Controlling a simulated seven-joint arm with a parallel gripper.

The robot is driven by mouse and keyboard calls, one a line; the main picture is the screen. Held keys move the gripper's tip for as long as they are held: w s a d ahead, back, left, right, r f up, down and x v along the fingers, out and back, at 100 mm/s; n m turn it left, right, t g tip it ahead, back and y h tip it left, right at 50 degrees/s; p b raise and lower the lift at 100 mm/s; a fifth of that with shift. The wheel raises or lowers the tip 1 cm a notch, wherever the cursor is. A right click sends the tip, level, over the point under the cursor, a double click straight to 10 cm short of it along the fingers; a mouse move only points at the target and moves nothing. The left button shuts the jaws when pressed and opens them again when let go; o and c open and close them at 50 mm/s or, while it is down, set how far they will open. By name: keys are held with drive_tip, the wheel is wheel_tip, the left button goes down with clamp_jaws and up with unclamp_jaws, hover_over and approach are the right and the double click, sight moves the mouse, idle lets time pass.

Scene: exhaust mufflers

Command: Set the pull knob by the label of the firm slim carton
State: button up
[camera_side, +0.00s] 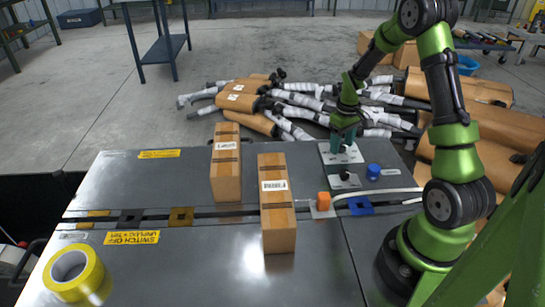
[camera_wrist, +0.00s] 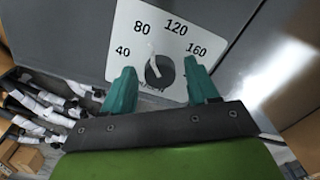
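A white dial plate marked 40, 80, 120 and 160 (camera_wrist: 182,50) fills the upper middle of the wrist view. Its round dark knob (camera_wrist: 160,72) has a white pointer directed up, roughly between 80 and 120. My gripper (camera_wrist: 160,66) is open, with one teal finger on each side of the knob and visible gaps. In the side view my gripper (camera_side: 345,133) is over the dial panel at the table's back right. One brown carton (camera_side: 277,227) with a barcode label stands at the front middle. Another labelled carton (camera_side: 226,175) stands behind it to the left. The label print is too small to read.
A blue button (camera_side: 373,171) and a black knob (camera_side: 345,175) sit near the dial. An orange block (camera_side: 323,201) is right of the front carton. A yellow tape roll (camera_side: 75,274) lies at the front left. Wrapped mufflers (camera_side: 300,100) are piled behind the table.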

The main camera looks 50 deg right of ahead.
drive_tip(key=c, duration=0.9)
drive_tip(key=shift+m, duration=0.3)
drive_tip(key=m, duration=0.3)
drive_tip(key=shift+m, duration=2.6)
drive_tip(key=o, duration=1)
drive_tip(key=shift+o, duration=0.2)
